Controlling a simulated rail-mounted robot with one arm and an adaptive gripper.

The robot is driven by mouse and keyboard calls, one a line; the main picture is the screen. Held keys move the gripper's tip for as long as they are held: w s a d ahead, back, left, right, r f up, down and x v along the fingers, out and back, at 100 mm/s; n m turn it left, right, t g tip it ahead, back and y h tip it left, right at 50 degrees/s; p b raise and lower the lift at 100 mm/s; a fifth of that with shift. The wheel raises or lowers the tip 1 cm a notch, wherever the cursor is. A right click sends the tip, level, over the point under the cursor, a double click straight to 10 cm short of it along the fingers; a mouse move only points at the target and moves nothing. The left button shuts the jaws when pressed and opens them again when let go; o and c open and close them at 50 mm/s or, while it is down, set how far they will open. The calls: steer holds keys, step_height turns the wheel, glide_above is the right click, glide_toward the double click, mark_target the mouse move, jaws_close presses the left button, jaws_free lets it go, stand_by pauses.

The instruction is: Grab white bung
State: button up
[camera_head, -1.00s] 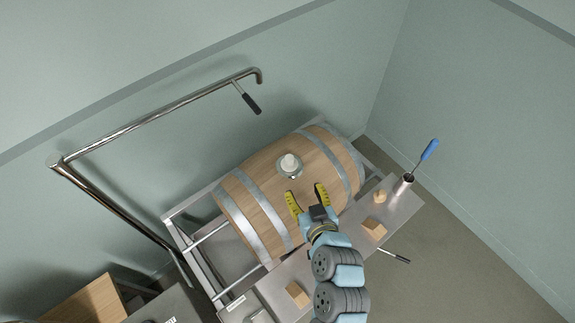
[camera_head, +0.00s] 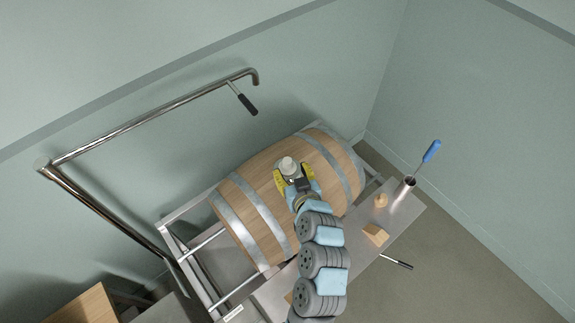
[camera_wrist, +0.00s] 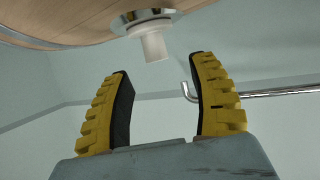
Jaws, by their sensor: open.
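The white bung (camera_head: 288,164) sits in a round metal fitting on top of the wooden barrel (camera_head: 258,192). In the wrist view the bung (camera_wrist: 154,46) sticks out of its metal collar (camera_wrist: 144,19), with the barrel (camera_wrist: 60,20) behind it. My gripper (camera_head: 293,177) is at the bung on the barrel's top. In the wrist view my gripper (camera_wrist: 160,85) is open, with yellow fingers and dark inner pads. The bung lies beyond the fingertips, roughly in line with the gap between them. No contact shows there.
The barrel rests on a metal rack (camera_head: 190,210). A steel pipe with a black-handled lever (camera_head: 247,104) runs behind it. A metal cup (camera_head: 404,188) with a blue-handled tool (camera_head: 431,151) and wooden blocks (camera_head: 375,235) stand on the shelf at right.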

mark_target(289, 165)
steer(key=shift+w+a+f, duration=0.1)
steer(key=shift+w+f, duration=0.05)
steer(key=shift+w, duration=0.2)
steer(key=shift+w, duration=0.1)
steer(key=shift+d+f+p+x, duration=0.15)
steer(key=shift+p+x, duration=0.5)
steer(key=shift+x, duration=0.6)
steer(key=shift+d+f+p+x, duration=0.1)
steer(key=shift+p+x, duration=0.5)
steer(key=shift+x, duration=0.65)
jaws_close()
